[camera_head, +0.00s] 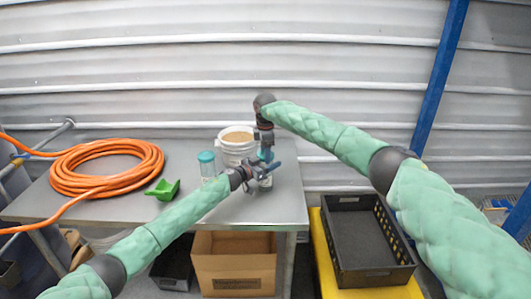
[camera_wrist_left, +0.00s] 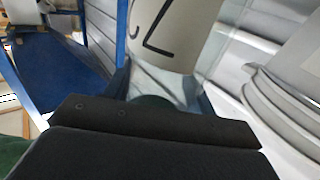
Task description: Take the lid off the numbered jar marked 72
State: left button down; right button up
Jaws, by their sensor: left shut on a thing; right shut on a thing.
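A clear jar (camera_head: 266,182) stands near the table's right side, mostly hidden behind my grippers. My left gripper (camera_head: 264,172) is shut around its body from the left. The left wrist view shows this jar's pale label (camera_wrist_left: 175,35) with part of a black marking, cut off so the number cannot be read whole. My right gripper (camera_head: 266,155) points down from above and is shut on the jar's teal lid, mostly hidden between its fingers. I cannot tell whether the lid is still seated. Another jar (camera_head: 207,166) with a teal lid stands to the left.
A white bucket (camera_head: 237,150) of brown substrate stands just behind the jars. A green scoop (camera_head: 163,189) and a coiled orange hose (camera_head: 105,168) lie on the grey table (camera_head: 290,208) to the left. Below are a cardboard box (camera_head: 234,270) and a black crate (camera_head: 375,275).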

jog(key=n, duration=0.7)
jog(key=shift+w+d+r, duration=0.1)
jog(key=shift+d, duration=0.05)
jog(key=n, duration=0.7)
jog(key=shift+w+d+n, duration=0.1)
jog(key=shift+n, duration=0.3)
jog(key=o, duration=1.1)
